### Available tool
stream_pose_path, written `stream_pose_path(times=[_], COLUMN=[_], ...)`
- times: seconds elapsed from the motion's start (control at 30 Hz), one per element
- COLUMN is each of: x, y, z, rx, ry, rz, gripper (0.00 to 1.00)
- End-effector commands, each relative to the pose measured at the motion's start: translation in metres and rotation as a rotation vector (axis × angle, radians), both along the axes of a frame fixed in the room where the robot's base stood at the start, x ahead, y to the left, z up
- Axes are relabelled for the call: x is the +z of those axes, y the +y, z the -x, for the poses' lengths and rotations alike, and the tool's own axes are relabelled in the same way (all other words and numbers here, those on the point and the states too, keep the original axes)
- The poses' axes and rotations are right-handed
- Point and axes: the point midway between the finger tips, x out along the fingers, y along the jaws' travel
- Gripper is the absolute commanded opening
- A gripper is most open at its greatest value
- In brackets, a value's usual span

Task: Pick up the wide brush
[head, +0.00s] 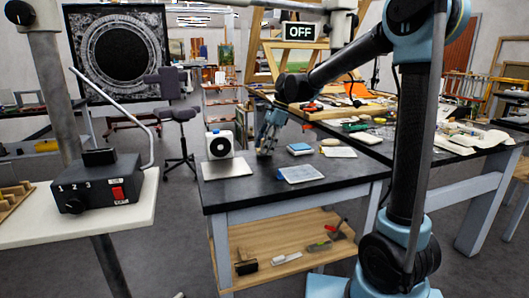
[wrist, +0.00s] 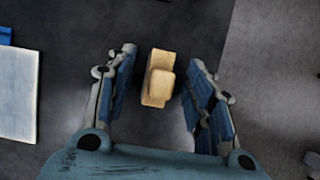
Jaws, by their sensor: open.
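My gripper (head: 266,148) is open and points down over the black tabletop, near its far edge. In the wrist view my gripper (wrist: 162,62) has its two blue-padded fingers spread on either side of a tan, stepped block-like object (wrist: 158,78). This is likely the wide brush seen from above; no bristles can be made out. Gaps show between it and both fingers, so neither appears to touch it. In the head view it is hidden or too small to tell behind the fingers.
The black table (head: 225,196) also holds a white box with a dark round face (head: 220,144), a blue-topped block (head: 300,148) and a pale blue sheet (head: 300,174). Several small tools lie on the lower shelf (head: 270,235). A control box (head: 95,183) stands at left.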

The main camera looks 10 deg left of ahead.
Motion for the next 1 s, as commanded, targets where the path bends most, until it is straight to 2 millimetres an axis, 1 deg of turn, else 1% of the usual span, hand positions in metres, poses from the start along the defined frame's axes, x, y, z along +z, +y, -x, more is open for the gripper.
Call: stream_pose_path(times=[0.1, 0.27, 0.3, 0.37, 0.4, 0.47, 0.5, 0.83, 0.93, 1.0], x=[-0.004, -0.004, -0.004, -0.004, -0.004, -0.004, -0.004, -0.003, 0.003, 0.011], y=[0.002, 0.002, 0.002, 0.002, 0.002, 0.002, 0.002, 0.003, 0.003, 0.003], z=[0.001, 0.001, 0.001, 0.001, 0.001, 0.001, 0.001, 0.002, 0.002, 0.002], rx=[0.000, 0.000, 0.000, 0.000, 0.000, 0.000, 0.000, 0.002, 0.002, 0.002], ry=[0.000, 0.000, 0.000, 0.000, 0.000, 0.000, 0.000, 0.000, 0.000, 0.000], rz=[0.000, 0.000, 0.000, 0.000, 0.000, 0.000, 0.000, 0.000, 0.000, 0.000], gripper=[0.48, 0.48, 0.46, 0.32, 0.23, 0.10, 0.01, 0.00, 0.00, 0.00])
